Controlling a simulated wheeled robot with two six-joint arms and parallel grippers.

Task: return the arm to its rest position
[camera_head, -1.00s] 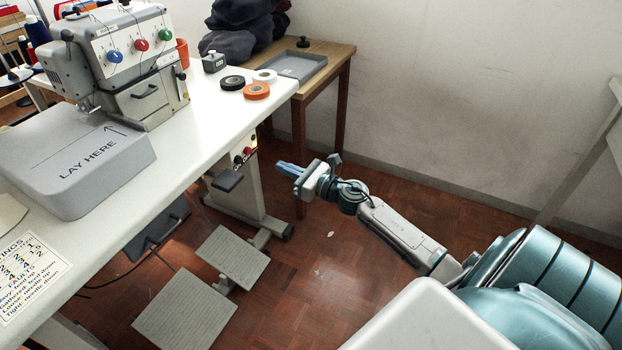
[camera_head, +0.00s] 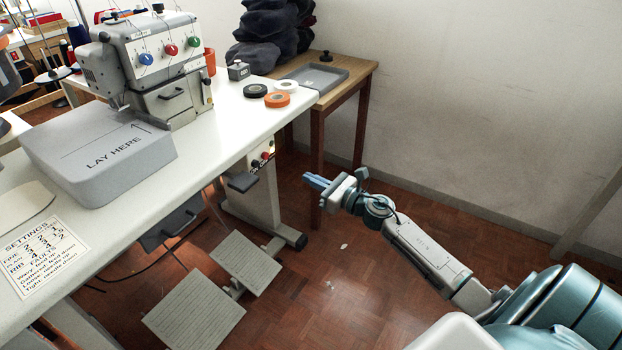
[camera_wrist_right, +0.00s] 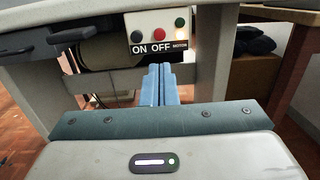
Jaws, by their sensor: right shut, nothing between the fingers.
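My right gripper (camera_head: 316,181) is shut and empty. It hangs in the air off the right end of the white sewing table (camera_head: 225,125), below the level of the tabletop. In the right wrist view its blue fingers (camera_wrist_right: 159,84) lie together, with nothing between them. Behind them is the motor switch box (camera_wrist_right: 157,33) with its ON and OFF buttons under the table. My right arm stretches in from the lower right of the head view. My left gripper is not in view.
The sewing machine (camera_head: 160,65) and grey LAY HERE block (camera_head: 95,160) stand on the table. A wooden side table (camera_head: 362,82) with a grey tray (camera_head: 340,75) is behind the gripper. Foot pedals (camera_head: 245,262) are on the floor at left.

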